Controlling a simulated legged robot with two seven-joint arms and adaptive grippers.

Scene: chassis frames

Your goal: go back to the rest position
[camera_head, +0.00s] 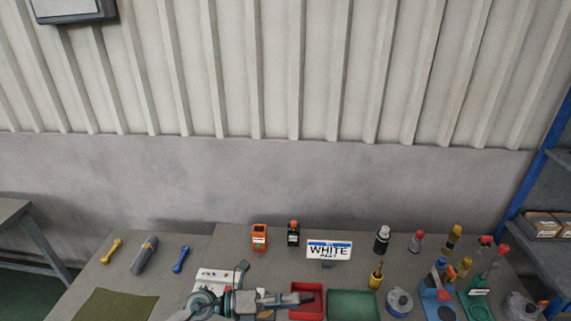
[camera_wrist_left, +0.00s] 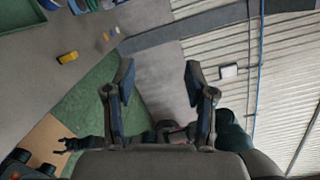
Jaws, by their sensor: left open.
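My left gripper (camera_wrist_left: 160,85) shows in the left wrist view with its two dark fingers spread wide. It is open, with nothing between the fingers. In the head view my left gripper (camera_head: 285,299) is at the bottom centre, over the near part of the grey table (camera_head: 190,283). It hides part of a white panel (camera_head: 215,276) and lies close to the red tray (camera_head: 309,312). My right gripper does not show in either view.
Several bottles and tools crowd the right side, including a black bottle (camera_head: 382,240). A blue shelf rack (camera_head: 540,165) stands at far right. A green mat (camera_head: 115,305) lies at left.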

